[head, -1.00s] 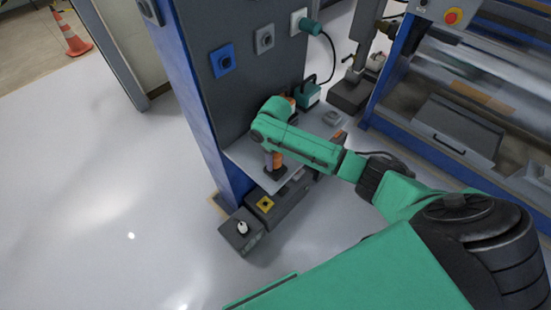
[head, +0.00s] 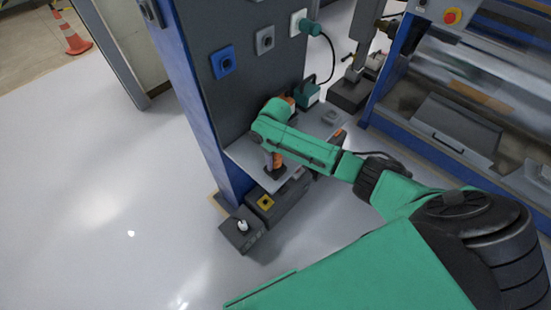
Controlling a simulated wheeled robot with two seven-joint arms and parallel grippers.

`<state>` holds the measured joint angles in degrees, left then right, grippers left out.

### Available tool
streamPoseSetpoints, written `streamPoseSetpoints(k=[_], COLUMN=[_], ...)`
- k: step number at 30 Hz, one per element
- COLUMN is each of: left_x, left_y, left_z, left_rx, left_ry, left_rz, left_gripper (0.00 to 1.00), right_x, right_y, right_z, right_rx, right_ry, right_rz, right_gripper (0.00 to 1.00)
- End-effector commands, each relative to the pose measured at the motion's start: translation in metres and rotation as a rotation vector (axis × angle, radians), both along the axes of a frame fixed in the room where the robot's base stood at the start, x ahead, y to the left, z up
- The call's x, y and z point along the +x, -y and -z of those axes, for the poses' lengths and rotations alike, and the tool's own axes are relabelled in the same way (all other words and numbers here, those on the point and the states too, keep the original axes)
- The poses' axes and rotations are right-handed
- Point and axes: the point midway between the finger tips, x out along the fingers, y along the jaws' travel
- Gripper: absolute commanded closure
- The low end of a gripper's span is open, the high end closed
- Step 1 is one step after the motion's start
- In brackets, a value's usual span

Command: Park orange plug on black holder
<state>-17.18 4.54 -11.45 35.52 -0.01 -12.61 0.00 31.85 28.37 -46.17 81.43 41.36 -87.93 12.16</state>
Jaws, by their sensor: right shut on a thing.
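My right arm reaches in from the right, and its green wrist hangs over a grey shelf (head: 238,150). My right gripper (head: 273,153) points down below the wrist, which mostly hides its fingers. It is shut on the orange plug (head: 276,161). The plug stands about upright just above or on a small dark piece, seemingly the black holder (head: 276,173), on the shelf. I cannot tell whether the plug is seated there. My left gripper is not in view.
Blue (head: 222,62), grey (head: 264,40) and white (head: 298,22) sockets sit on the dark panel. A green plug with a cable is in the white one. A green box (head: 308,95) stands behind the wrist. Low boxes (head: 241,230) are below the shelf.

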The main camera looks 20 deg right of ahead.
Motion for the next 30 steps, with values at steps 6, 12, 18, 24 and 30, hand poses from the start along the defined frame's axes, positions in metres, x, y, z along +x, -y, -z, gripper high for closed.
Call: streamPoseSetpoints(k=[6, 12, 18, 24, 30], left_x=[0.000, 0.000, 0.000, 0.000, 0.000], left_y=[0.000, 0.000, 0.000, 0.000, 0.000], left_z=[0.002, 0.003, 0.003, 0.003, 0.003], left_rx=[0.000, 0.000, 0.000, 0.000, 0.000], left_ry=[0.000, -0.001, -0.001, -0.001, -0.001], left_rz=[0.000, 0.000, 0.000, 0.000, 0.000], left_gripper=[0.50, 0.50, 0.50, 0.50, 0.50], right_x=[0.000, 0.000, 0.000, 0.000, 0.001], right_y=[0.000, 0.000, 0.000, 0.000, 0.000], right_z=[0.005, 0.007, 0.007, 0.005, -0.026], right_rx=[0.001, 0.001, 0.000, 0.000, 0.001], right_ry=[0.001, 0.001, 0.000, 0.001, 0.004], right_rz=[0.000, 0.000, 0.000, 0.000, 0.000], right_gripper=[1.00, 0.27, 0.11, 0.11, 0.11])
